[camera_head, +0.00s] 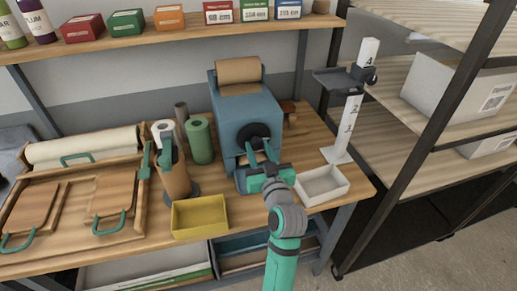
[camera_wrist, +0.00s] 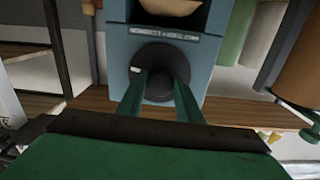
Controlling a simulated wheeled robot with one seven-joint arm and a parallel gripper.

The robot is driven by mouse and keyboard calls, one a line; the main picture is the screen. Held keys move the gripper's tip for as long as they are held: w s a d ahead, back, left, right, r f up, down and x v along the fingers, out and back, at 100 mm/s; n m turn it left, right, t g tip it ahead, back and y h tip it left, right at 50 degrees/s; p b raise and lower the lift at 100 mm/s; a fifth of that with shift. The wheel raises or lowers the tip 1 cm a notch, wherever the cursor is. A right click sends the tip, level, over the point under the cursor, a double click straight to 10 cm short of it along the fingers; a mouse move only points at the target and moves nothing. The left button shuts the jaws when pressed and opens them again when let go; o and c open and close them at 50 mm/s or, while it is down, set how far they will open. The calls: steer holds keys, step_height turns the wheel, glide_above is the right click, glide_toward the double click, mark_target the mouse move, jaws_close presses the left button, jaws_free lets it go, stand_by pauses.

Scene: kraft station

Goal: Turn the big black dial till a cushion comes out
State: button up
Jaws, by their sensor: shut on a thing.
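The big black dial (camera_head: 239,130) sits on the front of a blue machine (camera_head: 249,106) on the wooden bench. It also shows in the wrist view (camera_wrist: 155,58), with a small pale mark at its left edge. My gripper (camera_head: 262,152) is at the dial with its two green fingers shut on the dial's middle. In the wrist view the fingertips (camera_wrist: 162,80) reach the dial's lower half; the part between them is partly hidden. A brown paper roll (camera_head: 239,70) lies on top of the machine. No cushion can be made out.
A white tray (camera_head: 322,197) stands right of the machine and a yellow tray (camera_head: 200,229) front left. Green (camera_head: 200,140) and brown (camera_head: 174,182) rolls stand to the left. A white numbered post (camera_head: 350,125) and a shelf rack (camera_head: 437,125) are on the right.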

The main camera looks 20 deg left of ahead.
steer(key=m, duration=0.5)
steer(key=shift+r, duration=0.1)
steer(key=m, duration=0.4)
steer(key=shift+m, duration=0.4)
steer(key=m, duration=0.5)
steer(key=shift+r, duration=0.1)
steer(key=shift+d+m, duration=0.1)
steer(key=shift+m, duration=2.2)
steer(key=o, duration=0.9)
steer(key=shift+c, duration=0.2)
steer(key=shift+o, duration=0.9)
